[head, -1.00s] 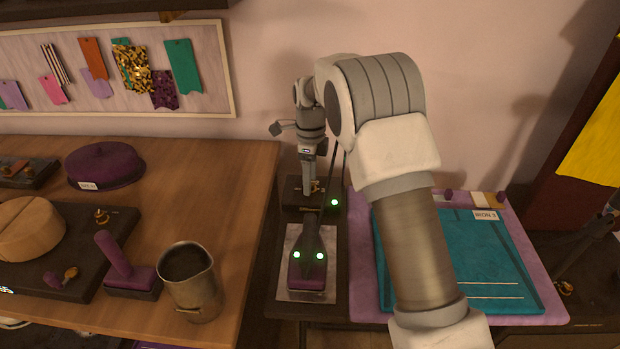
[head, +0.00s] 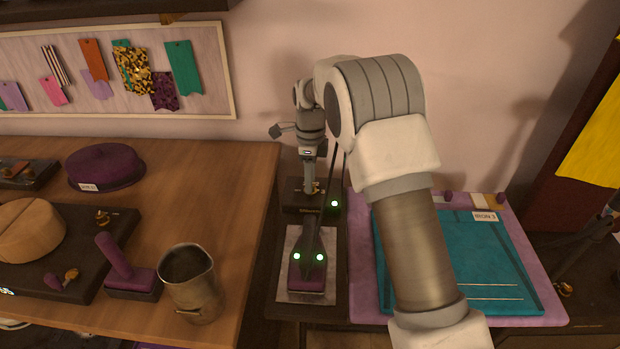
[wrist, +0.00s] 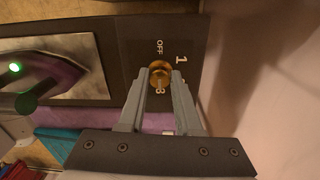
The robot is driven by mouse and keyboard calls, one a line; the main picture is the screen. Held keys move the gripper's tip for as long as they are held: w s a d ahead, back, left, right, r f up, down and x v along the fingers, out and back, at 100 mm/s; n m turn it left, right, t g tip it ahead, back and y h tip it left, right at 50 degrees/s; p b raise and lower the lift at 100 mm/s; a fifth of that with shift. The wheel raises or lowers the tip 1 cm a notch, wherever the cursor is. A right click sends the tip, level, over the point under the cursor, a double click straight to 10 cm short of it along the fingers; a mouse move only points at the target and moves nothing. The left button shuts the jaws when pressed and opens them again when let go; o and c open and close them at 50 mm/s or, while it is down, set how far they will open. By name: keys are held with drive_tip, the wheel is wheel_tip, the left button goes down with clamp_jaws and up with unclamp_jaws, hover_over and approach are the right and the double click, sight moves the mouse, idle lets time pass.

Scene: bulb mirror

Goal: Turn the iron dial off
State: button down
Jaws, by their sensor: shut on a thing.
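The brass iron dial (wrist: 160,72) sits on a dark control panel (wrist: 133,32) marked OFF, 1 and 3. My gripper (wrist: 161,80) is shut on the dial, one finger on each side. The dial's exact pointer direction is hard to tell, as the fingers partly cover it. In the head view my gripper (head: 311,182) reaches down to the panel at the back of the narrow dark stand. The purple iron (head: 306,280) rests on a metal plate (head: 291,294) in front of the panel. Green lights glow on the iron and beside the panel.
A wooden table (head: 220,170) stands at left with a metal jug (head: 190,290) and a purple-handled tool (head: 122,265). A teal board (head: 480,260) labelled IRON 3 lies at right on a purple mat. The wall is close behind the panel.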

drive_tip(key=n+p, duration=0.2)
drive_tip(key=n, duration=0.2)
drive_tip(key=shift+r+n, duration=0.1)
drive_tip(key=shift+n, duration=0.2)
drive_tip(key=n+p, duration=0.1)
drive_tip(key=n, duration=0.3)
drive_tip(key=shift+n, duration=0.3)
drive_tip(key=n, duration=0.4)
drive_tip(key=shift+s+n, duration=0.1)
drive_tip(key=shift+n, duration=0.2)
drive_tip(key=n, duration=0.4)
drive_tip(key=shift+n+p, duration=0.3)
drive_tip(key=shift+p, duration=0.1)
drive_tip(key=n, duration=0.4)
drive_tip(key=shift+t, duration=0.3)
drive_tip(key=n, duration=0.5)
drive_tip(key=shift+p, duration=0.4)
drive_tip(key=n, duration=0.4)
drive_tip(key=shift+d+p, duration=0.1)
drive_tip(key=shift+p, duration=0.2)
drive_tip(key=shift+n+p, duration=0.3)
drive_tip(key=shift+n, duration=1.6)
